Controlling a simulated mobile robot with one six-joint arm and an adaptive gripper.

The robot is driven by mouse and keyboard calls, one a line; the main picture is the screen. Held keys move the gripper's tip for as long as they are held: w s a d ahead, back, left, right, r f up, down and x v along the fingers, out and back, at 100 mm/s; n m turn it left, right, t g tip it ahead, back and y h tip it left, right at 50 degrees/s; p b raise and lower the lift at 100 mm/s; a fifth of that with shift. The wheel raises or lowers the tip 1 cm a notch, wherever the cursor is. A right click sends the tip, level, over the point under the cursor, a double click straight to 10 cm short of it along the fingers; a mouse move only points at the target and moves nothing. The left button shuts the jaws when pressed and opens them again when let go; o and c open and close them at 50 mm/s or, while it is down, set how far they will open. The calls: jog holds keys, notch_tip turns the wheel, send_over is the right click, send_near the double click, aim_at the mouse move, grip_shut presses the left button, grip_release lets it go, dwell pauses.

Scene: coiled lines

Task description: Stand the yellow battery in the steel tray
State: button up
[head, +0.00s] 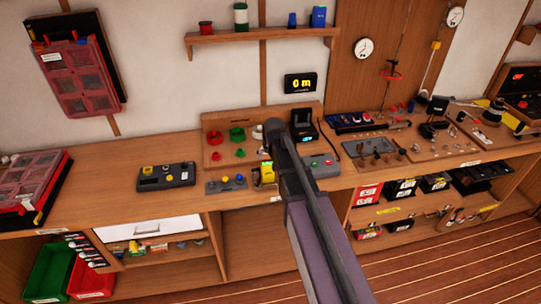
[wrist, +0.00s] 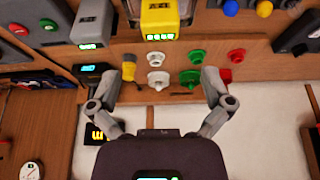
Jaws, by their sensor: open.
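A yellow block-shaped battery (head: 267,174) with a lit green display stands near the front edge of the bench, partly hidden by my arm in the head view. In the wrist view the yellow battery (wrist: 160,17) is at the top centre, cut off by the frame edge. My gripper (wrist: 161,82) is open, its fingers spread wide and nothing held. The battery lies beyond the fingertips, apart from them. A flat grey tray (head: 381,145) with small parts is to the right of my arm; I cannot tell whether it is the steel tray.
A board (head: 213,157) with red, green and white knobs stands behind the battery. A black unit (head: 303,124) with a lit screen is right of it. A grey button panel (head: 213,187) and a control box (head: 166,176) are to the left.

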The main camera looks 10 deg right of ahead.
jog(key=s+f+g, duration=0.1)
jog(key=s+g, duration=0.3)
jog(key=s, duration=1.9)
jog(key=shift+s+d+f+g, duration=0.15)
jog(key=shift+s+f+g, duration=0.1)
jog(key=shift+g, duration=0.05)
jog(key=shift+f+b, duration=1.4)
